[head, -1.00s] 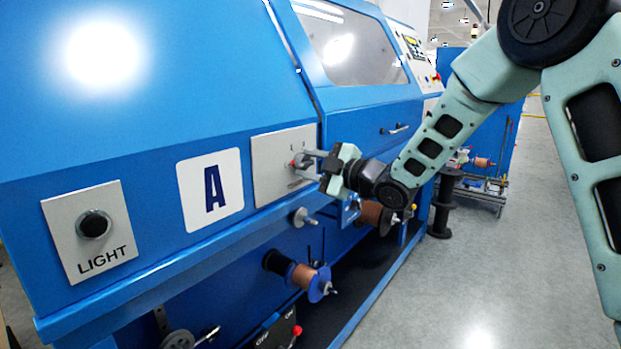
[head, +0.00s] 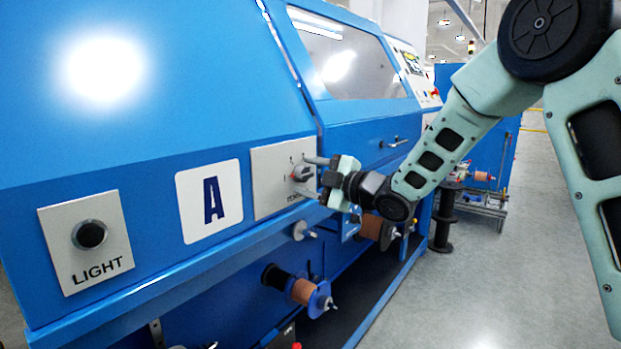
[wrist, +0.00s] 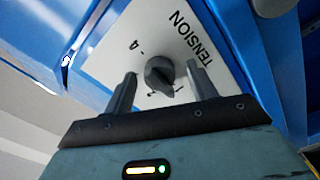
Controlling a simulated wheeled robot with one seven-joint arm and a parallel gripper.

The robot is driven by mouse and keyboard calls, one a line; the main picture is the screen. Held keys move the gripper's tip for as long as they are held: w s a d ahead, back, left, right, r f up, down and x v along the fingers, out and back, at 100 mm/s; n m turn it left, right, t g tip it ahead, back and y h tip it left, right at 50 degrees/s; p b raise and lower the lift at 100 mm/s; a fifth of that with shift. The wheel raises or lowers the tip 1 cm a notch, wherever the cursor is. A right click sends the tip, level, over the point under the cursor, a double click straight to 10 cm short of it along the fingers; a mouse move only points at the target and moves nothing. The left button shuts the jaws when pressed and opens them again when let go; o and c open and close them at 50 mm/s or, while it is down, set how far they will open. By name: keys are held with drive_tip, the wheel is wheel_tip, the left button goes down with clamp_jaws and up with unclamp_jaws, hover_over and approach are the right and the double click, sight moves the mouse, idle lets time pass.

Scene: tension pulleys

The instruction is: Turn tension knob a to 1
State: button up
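The tension knob (wrist: 158,73) is a dark round knob on a grey plate (wrist: 112,58) marked TENSION, with a 4 and other partly hidden marks around it. In the head view the knob (head: 300,173) sits on the plate (head: 268,190) right of the A label (head: 213,200). My gripper (head: 315,176) is open at the plate. In the wrist view its two fingers (wrist: 161,70) stand apart on either side of the knob, with visible gaps. I cannot clearly tell which mark the knob points to.
A LIGHT button plate (head: 88,240) is at the left of the blue machine front (head: 150,170). Below the knob plate are a metal peg (head: 303,230) and a copper spool (head: 300,290) that stick out. Grey floor (head: 470,280) is free on the right.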

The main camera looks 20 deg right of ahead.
drive_tip(key=v, duration=1.7)
drive_tip(key=shift+s+d, duration=0.15)
